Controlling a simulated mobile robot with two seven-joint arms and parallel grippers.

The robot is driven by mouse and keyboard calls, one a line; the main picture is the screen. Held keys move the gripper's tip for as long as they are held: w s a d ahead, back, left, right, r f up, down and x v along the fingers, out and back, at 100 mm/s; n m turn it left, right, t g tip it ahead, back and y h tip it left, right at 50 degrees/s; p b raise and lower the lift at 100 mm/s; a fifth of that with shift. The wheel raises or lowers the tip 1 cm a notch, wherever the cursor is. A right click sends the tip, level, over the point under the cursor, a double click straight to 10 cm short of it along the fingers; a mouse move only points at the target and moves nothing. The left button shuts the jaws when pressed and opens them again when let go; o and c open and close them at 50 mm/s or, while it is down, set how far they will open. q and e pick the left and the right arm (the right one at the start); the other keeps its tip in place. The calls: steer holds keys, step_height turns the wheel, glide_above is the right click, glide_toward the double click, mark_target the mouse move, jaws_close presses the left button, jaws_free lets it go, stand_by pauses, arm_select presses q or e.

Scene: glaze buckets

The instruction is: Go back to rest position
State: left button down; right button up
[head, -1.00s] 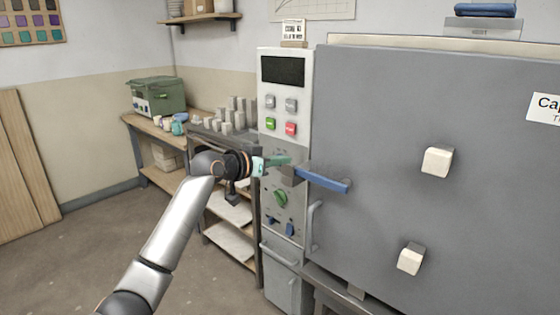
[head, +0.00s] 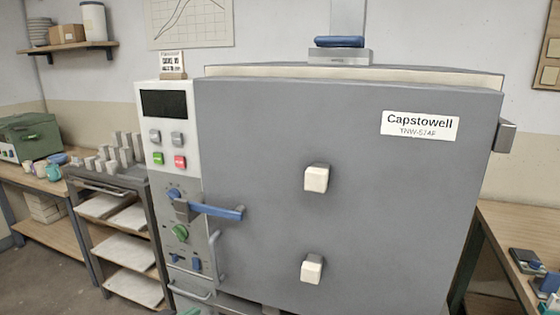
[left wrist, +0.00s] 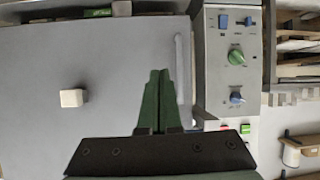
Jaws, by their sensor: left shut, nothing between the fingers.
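My left gripper (left wrist: 159,75) is shut and empty in the left wrist view, its two green fingers together. It is in front of the grey kiln door (left wrist: 50,60), close to a vertical grey handle (left wrist: 180,70). In the head view only a small green bit, likely of this gripper (head: 189,312), shows at the bottom edge. The rest of the left arm is out of that view. My right gripper is not in view. The large grey kiln (head: 400,210) has a closed front and a blue lever (head: 215,211) at its left side.
The control panel (head: 168,133) is left of the door, with knobs and buttons. Two pale blocks (head: 316,179) stick out of the door. A shelf cart (head: 122,250) and a bench with a green box (head: 28,137) stand left. A wooden table (head: 515,235) stands right.

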arm_select(q)
steer(key=s+d+f+p, duration=0.1)
steer(key=s+f, duration=0.3)
steer(key=s, duration=0.6)
steer(key=s+d+f+g+p, duration=0.1)
steer(key=s+f, duration=0.3)
steer(key=s, duration=0.6)
steer(key=s+d+f+g+y+p, duration=0.1)
steer(key=s+d+f, duration=0.2)
steer(key=s, duration=0.7)
steer(key=shift+s+f+n, duration=0.15)
steer(key=shift+f+n, duration=0.25)
steer(key=shift+f, duration=0.55)
